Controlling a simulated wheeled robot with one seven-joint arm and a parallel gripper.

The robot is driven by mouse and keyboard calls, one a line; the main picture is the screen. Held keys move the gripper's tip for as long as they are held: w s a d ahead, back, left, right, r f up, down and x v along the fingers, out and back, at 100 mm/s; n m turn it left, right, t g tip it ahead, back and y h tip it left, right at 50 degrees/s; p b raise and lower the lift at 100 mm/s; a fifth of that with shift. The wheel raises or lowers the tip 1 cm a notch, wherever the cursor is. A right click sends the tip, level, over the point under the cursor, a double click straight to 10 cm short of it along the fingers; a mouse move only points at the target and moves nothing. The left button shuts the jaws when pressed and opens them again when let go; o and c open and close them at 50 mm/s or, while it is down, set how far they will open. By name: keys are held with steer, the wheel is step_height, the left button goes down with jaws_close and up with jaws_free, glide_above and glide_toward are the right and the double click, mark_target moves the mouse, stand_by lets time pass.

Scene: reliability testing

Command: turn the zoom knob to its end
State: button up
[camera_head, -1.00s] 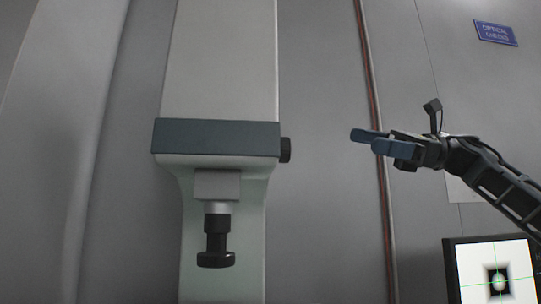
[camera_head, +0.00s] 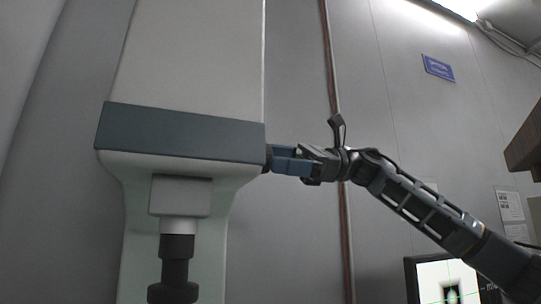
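The optical instrument is a tall pale column with a dark blue-grey band (camera_head: 180,133) across its head. The zoom knob, a small black knob seen on the right end of this band one second ago, is now almost wholly hidden by the gripper's fingers. My gripper (camera_head: 277,159) reaches in from the right, with its blue fingertips at the knob's place, right against the band's end. Whether the fingers are closed on the knob or only around it cannot be told from this view.
A black-and-silver lens barrel (camera_head: 176,262) hangs under the head. A reddish pipe (camera_head: 345,230) runs down the wall behind my gripper. A blue sign (camera_head: 438,68) is on the wall.

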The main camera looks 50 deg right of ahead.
steer(key=shift+w+a, duration=0.4)
steer(key=shift+a, duration=0.2)
steer(key=c, duration=1.1)
steer(key=shift+o, duration=0.2)
steer(key=shift+m, duration=0.5)
steer(key=m, duration=2.3)
steer(key=shift+w+d+f+p, duration=0.1)
steer(key=shift+w+d+p, duration=0.1)
steer(key=shift+p, duration=0.15)
